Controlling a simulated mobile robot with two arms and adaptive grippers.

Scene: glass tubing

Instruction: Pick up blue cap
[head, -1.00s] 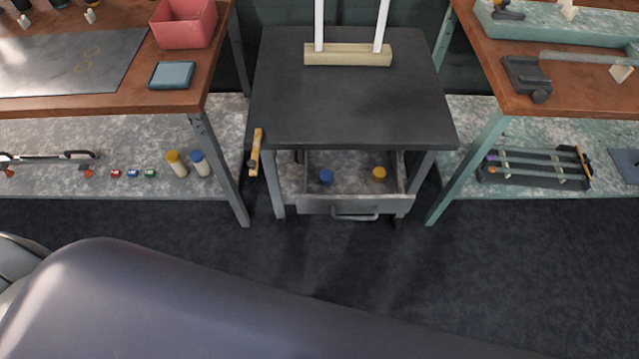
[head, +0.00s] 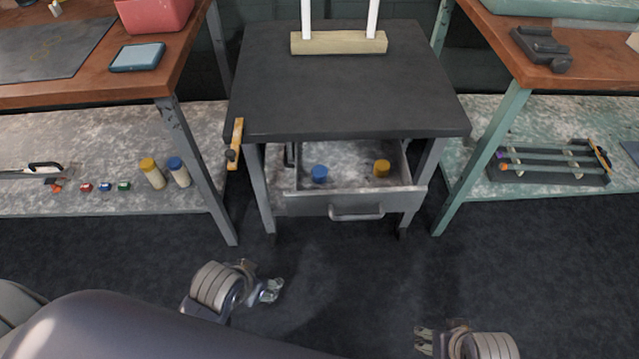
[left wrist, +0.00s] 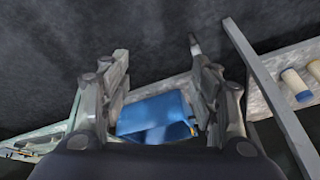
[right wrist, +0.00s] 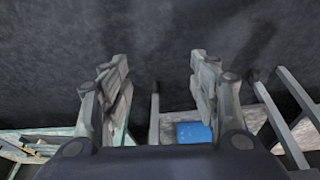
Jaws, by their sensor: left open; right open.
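A small round blue cap (head: 319,173) lies on the left side of the open drawer (head: 350,203) under the dark table. My left gripper (head: 270,289) is open and empty, over the floor in front of the drawer and to its left. Its open fingers also show in the left wrist view (left wrist: 158,85). My right gripper (head: 424,340) is open and empty at the bottom edge, nearer to me and to the right. Its spread fingers show in the right wrist view (right wrist: 160,85). Both grippers are apart from the cap. I cannot make out the cap in the wrist views.
A yellow cap (head: 381,168) lies in the drawer's right side. Bottles with yellow (head: 151,174) and blue tops (head: 178,172) stand on the left shelf. A blue box-like thing (left wrist: 155,117) shows beyond the left fingers.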

